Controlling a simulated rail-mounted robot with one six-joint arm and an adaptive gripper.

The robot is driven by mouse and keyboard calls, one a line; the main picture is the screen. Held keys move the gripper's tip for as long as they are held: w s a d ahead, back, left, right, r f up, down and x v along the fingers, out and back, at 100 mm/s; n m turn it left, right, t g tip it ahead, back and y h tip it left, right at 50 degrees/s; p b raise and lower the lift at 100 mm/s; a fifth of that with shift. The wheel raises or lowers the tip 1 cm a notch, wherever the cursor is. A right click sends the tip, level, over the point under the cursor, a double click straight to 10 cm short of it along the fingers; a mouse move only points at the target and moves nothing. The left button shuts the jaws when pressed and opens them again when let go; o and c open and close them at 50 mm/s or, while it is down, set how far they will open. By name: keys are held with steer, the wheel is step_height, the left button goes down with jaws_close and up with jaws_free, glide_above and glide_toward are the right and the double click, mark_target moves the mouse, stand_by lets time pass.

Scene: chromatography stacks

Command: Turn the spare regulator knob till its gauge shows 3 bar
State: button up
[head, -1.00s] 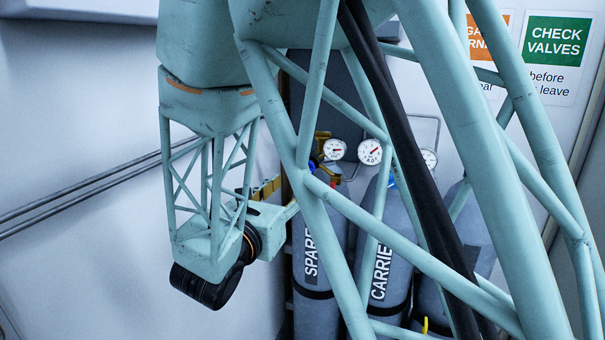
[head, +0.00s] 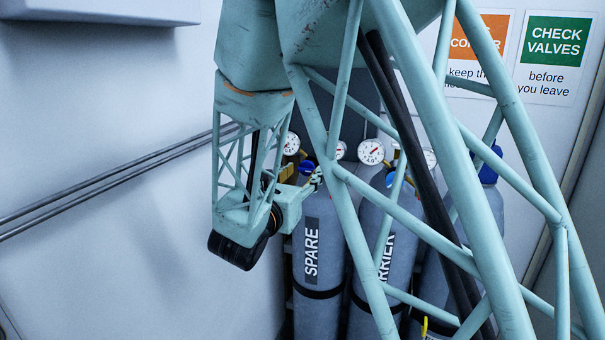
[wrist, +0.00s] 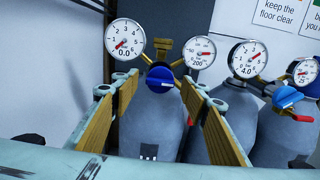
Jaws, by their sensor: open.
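The spare regulator's blue knob (wrist: 160,78) faces me in the wrist view, below a brass body. Its left gauge (wrist: 125,38) reads 0.0, with the red needle at the low end. My gripper (wrist: 158,84) is open, with its yellow-padded fingers to the left and right of the knob. I cannot tell whether the fingertips reach around it; no contact shows. In the head view my gripper (head: 303,182) is close to the blue knob (head: 306,167), above the grey SPARE cylinder (head: 311,275). The lattice of my arm partly hides the regulator there.
The spare's second gauge (wrist: 200,53) shows 200. To the right, the carrier gauge (wrist: 248,58) reads 4.0, near another blue knob (wrist: 287,97). The carrier cylinder (head: 370,225) stands beside the spare one. Pipes (head: 100,180) run along the left wall, where there is free room.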

steer(key=shift+w, duration=0.2)
steer(key=c, duration=0.8)
steer(key=shift+c, duration=0.2)
